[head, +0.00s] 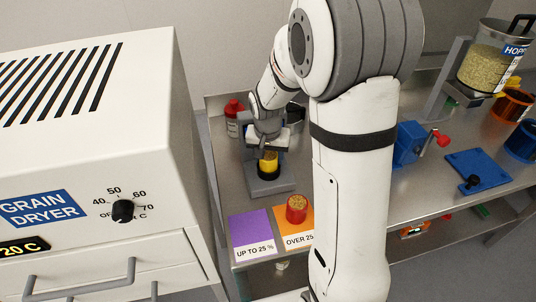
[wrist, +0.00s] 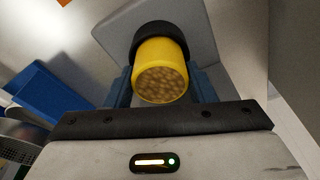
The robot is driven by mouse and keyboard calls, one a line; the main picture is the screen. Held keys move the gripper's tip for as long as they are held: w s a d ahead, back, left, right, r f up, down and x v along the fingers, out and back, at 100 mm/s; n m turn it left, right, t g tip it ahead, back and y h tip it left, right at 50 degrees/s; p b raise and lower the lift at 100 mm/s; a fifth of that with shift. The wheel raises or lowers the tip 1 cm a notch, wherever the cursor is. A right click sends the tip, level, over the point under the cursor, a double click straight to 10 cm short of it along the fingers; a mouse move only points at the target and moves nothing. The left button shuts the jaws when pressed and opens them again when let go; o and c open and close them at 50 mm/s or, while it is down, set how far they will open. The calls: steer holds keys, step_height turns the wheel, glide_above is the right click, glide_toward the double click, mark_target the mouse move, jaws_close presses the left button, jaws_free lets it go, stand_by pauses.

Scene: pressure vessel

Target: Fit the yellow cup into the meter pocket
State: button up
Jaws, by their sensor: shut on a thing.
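The yellow cup (head: 268,162), filled with grain, is upright between the jaws of my gripper (head: 268,150). In the wrist view the cup (wrist: 160,58) shows its open, grain-filled end toward the camera, with a blue finger on each side of it. The meter is a grey block (head: 268,188) on the bench with a round black collar (head: 268,174) as its pocket. The cup's lower end meets the black collar (wrist: 165,31) and is hidden by it. I cannot tell how deep the cup sits. My gripper is shut on the cup.
A red cup of grain (head: 297,208) stands on the orange "OVER 25" mat (head: 290,239), beside the purple "UP TO 25 %" mat (head: 252,233). A red bottle (head: 233,116) stands behind left. The grain dryer (head: 95,170) is at the left; a blue plate (head: 478,167) lies right.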

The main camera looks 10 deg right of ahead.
steer(key=shift+f, duration=0.2)
steer(key=o, duration=1)
steer(key=shift+r, duration=0.1)
